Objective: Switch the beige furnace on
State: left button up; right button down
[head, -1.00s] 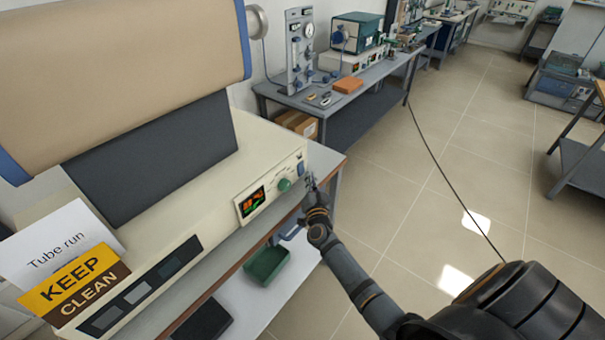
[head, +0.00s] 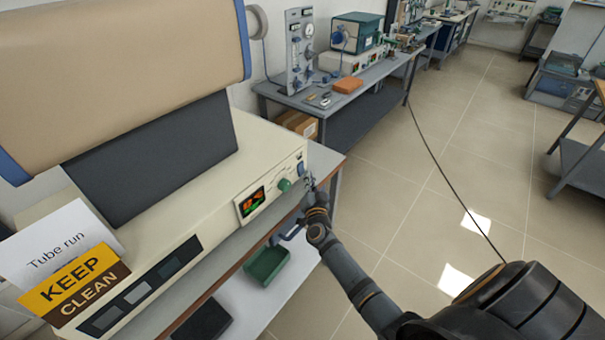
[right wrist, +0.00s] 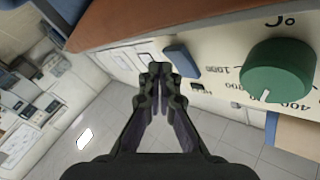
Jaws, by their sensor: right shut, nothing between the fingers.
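The beige furnace (head: 215,195) stands on the bench at left in the head view. Its front panel has a lit display (head: 252,203) with orange-red and green marks, a green knob (head: 284,185) and a blue switch (head: 301,169) at the right end. In the right wrist view the switch (right wrist: 182,60) sticks out of the panel beside the green knob (right wrist: 278,82). My right gripper (head: 309,183) is shut and empty, in front of the panel's right end. Its fingertips (right wrist: 160,72) appear close beside the switch; I cannot tell whether they touch. My left gripper is out of view.
A "KEEP CLEAN" sign (head: 75,286) and a "Tube run" card (head: 55,245) are at the furnace's left. A green tray (head: 267,266) lies on the shelf below. Another bench (head: 330,98) with instruments stands behind. The floor at right is open.

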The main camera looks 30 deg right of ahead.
jog(key=shift+w+a, duration=0.1)
jog(key=shift+w, duration=0.1)
jog(key=shift+w+a+f, duration=0.1)
jog(key=shift+w, duration=0.2)
dwell(0.8)
jog(key=shift+s, duration=0.1)
jog(key=shift+s+d+p, duration=0.3)
jog(key=shift+s+p, duration=0.15)
jog(key=shift+s, duration=0.2)
jog(key=shift+s+d+r, duration=0.1)
jog(key=shift+s+r, duration=0.15)
jog(key=s, duration=0.1)
jog(key=s+d+p, duration=0.1)
jog(key=s+p, duration=0.1)
jog(key=s, duration=0.1)
jog(key=shift+d+r, duration=0.2)
jog(key=shift+d, duration=0.15)
